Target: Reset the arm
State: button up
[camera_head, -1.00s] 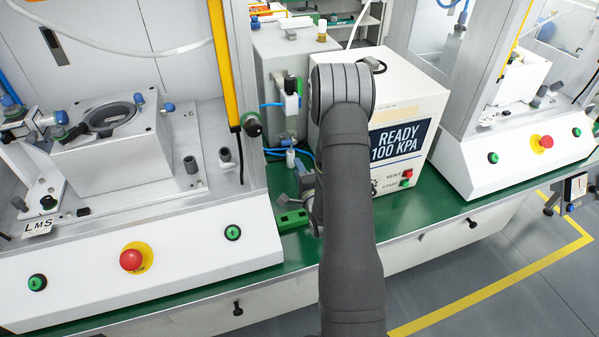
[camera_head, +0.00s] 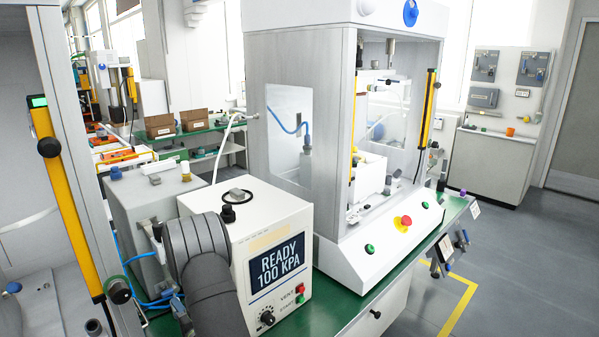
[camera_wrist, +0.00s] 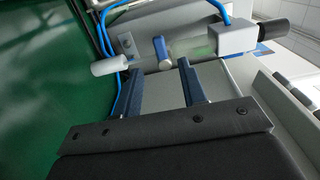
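My arm (camera_head: 207,270) shows in the head view as a thick dark grey link in front of the left side of the white controller box (camera_head: 262,212). The box display reads READY 100 KPA. My gripper (camera_wrist: 160,80) is in the wrist view, its two blue fingers apart with nothing held between them. A grey fitting with a blue collar (camera_wrist: 162,48) lies just beyond the fingertips; I cannot tell whether they touch. In the head view my arm hides most of the gripper.
A glazed press station (camera_head: 345,140) with a red stop button (camera_head: 403,222) stands right of the box. A yellow bar (camera_head: 68,205) stands at left. Blue hoses (camera_wrist: 104,40) run close to the fingers. Green bench top (camera_wrist: 45,90) is clear at left in the wrist view.

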aim_at(165, 292)
jog(key=x, duration=1.2)
